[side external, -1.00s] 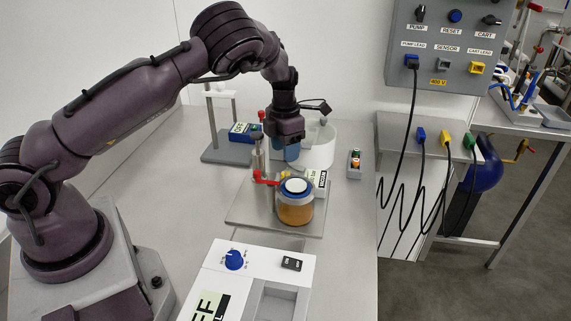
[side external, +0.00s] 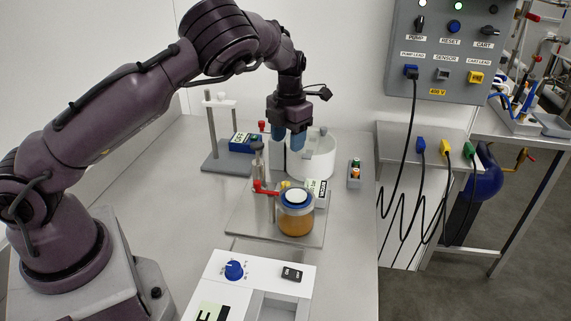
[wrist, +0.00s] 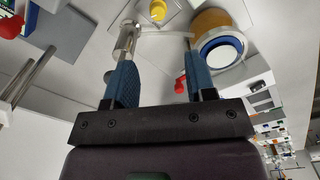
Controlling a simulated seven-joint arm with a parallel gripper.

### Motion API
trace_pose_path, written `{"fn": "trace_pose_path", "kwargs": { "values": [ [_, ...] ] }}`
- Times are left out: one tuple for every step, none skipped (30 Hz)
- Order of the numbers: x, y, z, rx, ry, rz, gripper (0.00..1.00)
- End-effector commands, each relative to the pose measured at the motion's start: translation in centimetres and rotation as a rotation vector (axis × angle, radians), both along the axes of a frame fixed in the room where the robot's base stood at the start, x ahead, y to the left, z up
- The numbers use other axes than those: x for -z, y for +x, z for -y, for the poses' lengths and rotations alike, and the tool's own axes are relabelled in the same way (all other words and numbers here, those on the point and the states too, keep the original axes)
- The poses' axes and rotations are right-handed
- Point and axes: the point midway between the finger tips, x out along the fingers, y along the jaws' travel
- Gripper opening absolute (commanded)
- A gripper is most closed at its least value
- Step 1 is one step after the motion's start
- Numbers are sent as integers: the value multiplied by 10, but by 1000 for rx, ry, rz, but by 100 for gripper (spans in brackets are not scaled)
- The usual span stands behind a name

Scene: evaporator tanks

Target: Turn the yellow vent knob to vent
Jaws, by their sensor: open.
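The yellow vent knob (wrist: 158,10) shows in the wrist view at the top edge, beyond my fingertips and between their lines. In the side view a small yellow spot (side external: 285,184) beside the jar may be the same knob; its setting cannot be read. My gripper (wrist: 160,58) is open and empty, its two blue fingers apart. In the side view my gripper (side external: 288,147) hangs above the steel plate, behind and above the amber jar (side external: 295,218), clear of the knob.
A metal cylinder (wrist: 128,38) and a red handle (wrist: 180,83) stand near the knob. The steel base plate (side external: 245,225) carries them and the jar. A white round vessel (side external: 318,155) stands behind. A white control box (side external: 215,275) is in front. The right bench strip is mostly clear.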

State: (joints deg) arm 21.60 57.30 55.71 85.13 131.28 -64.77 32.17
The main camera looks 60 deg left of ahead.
Motion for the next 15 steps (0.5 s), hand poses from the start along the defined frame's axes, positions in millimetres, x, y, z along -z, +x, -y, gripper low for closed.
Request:
{"fn": "trace_pose_path", "kwargs": {
  "values": [
    [0, 0, 1, -87, 9, -1, 50],
    [0, 0, 0, -140, 12, 0, 50],
    [0, 0, -1, -205, 15, 2, 50],
    [-1, 0, -1, -248, 18, 4, 50],
    [-1, 0, -1, -284, 18, 4, 50],
    [-1, 0, -1, -321, 18, 6, 50],
    [0, 0, -2, -343, 18, 7, 50],
    [0, -1, -2, -357, 17, 6, 50],
    [3, -1, -1, -368, 17, 6, 50],
    [5, -1, -2, -372, 17, 6, 50],
    [8, -1, -2, -373, 18, 6, 50],
    [13, -1, -2, -373, 17, 5, 50],
    [17, -1, -2, -373, 18, 4, 50],
    [22, -1, -2, -373, 18, 3, 50],
    [30, -2, -3, -373, 19, 4, 50]
  ]
}}
